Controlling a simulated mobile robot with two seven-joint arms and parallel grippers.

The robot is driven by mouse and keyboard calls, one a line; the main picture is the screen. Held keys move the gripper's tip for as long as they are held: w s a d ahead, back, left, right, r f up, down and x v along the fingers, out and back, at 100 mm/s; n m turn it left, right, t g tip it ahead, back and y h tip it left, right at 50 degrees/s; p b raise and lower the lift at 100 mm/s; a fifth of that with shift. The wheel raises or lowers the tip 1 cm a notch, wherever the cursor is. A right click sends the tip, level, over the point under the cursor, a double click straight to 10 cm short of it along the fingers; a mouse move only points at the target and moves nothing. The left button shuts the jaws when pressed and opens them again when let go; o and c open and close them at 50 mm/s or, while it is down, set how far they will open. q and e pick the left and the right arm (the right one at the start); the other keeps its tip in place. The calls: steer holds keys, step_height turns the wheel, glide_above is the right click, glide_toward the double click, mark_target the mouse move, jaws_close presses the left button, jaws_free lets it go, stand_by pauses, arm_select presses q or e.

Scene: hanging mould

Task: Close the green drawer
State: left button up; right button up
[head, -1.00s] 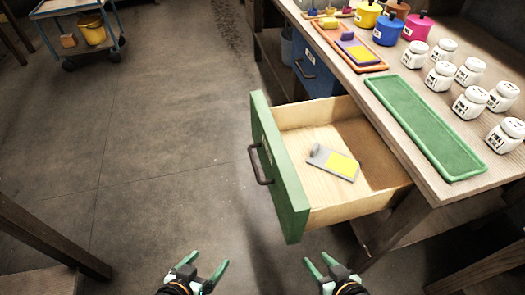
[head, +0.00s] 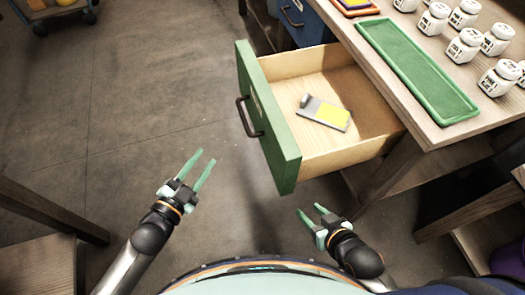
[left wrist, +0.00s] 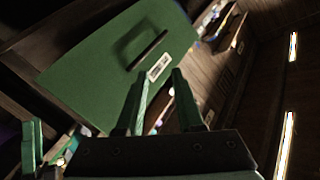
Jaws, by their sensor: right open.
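The green drawer (head: 268,122) is pulled out from the workbench, with its front facing left and a dark handle (head: 248,117) on it. A grey and yellow item (head: 325,112) lies inside on the wooden bottom. My left gripper (head: 203,160) is open and empty, left of the drawer front and apart from it. In the left wrist view the green front (left wrist: 115,62) with its handle and white label shows beyond the fingers (left wrist: 155,95). My right gripper (head: 312,212) is open and empty, just below the drawer's near corner, apart from it.
The bench top holds a green tray (head: 415,70) and several white jars (head: 465,45). A blue drawer (head: 297,20) sits behind the green one. A wooden table (head: 45,225) stands at the left. The floor left of the drawer is clear.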

arm_select(q)
steer(key=m+h, duration=0.2)
steer(key=m, duration=0.1)
steer(key=d+r+m+g+h, duration=0.1)
steer(key=m+h, duration=0.1)
steer(key=m, duration=0.1)
steer(key=d+r+m+g+h+b, duration=0.1)
steer(key=m+h, duration=0.1)
steer(key=m, duration=0.1)
steer(key=shift+w+r, duration=0.1)
steer(key=shift+w, duration=0.3)
steer(key=shift+c, duration=1.4)
steer(key=s+m+g+h, duration=0.1)
steer(key=m+g, duration=0.1)
steer(key=m, duration=0.1)
steer(key=m+g+h, duration=0.1)
steer(key=m+g, duration=0.1)
steer(key=m, duration=0.1)
steer(key=s+f+m+g+h, duration=0.1)
steer(key=m+g, duration=0.1)
steer(key=m, duration=0.1)
steer(key=shift+s+g+h+b, duration=0.3)
steer(key=shift+g+b, duration=0.1)
jaws_close()
steer(key=m+g, duration=0.2)
glide_toward(276, 152)
steer(key=x, duration=0.6)
steer(key=shift+d+f, duration=0.15)
steer(key=shift+d, duration=0.3)
